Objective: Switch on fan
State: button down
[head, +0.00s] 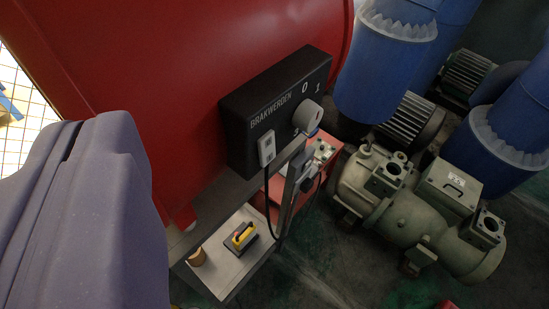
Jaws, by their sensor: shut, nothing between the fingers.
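A black control box (262,98) is set against a large red housing (170,70) in the middle of the picture. It carries white lettering, a "0" mark and a round pale grey knob (306,115) on its right part. A white plug-like piece (266,149) with a dark cable sits at its lower left. A yellow and red rotary switch (243,236) on a dark base lies on the metal shelf below. I cannot tell which of these controls the fan. My gripper's fingers do not show; a large purple-grey part of my arm fills the lower left.
A grey metal stand (214,194) with an upright post (290,190) holds the shelf. A small red panel (324,150) stands behind it. Blue ducts (374,80) and a beige pump (405,205) occupy the right. Dark floor (330,265) is open at lower centre.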

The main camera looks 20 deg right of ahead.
aim_at(267, 149)
jog(key=w+d+f+m+g+h+p, duration=0.1)
jog(key=w+d+f+m+g+p, duration=0.5)
jog(key=p, duration=0.8)
jog(key=s+d+f+m+g+p, duration=0.2)
jog(key=d+p, duration=0.4)
jog(key=p, duration=0.4)
notch_tip(267, 149, down, 3)
jog(key=s+m, duration=0.1)
jog(key=m, duration=0.1)
jog(key=shift+s+r+m+p, duration=0.15)
jog(key=shift+m+p, duration=0.15)
jog(key=shift+p, duration=0.1)
jog(key=shift+d, duration=0.1)
jog(key=w+a+f, duration=0.1)
jog(key=w+f, duration=0.7)
jog(key=w, duration=0.1)
jog(key=shift+f+p, duration=0.35)
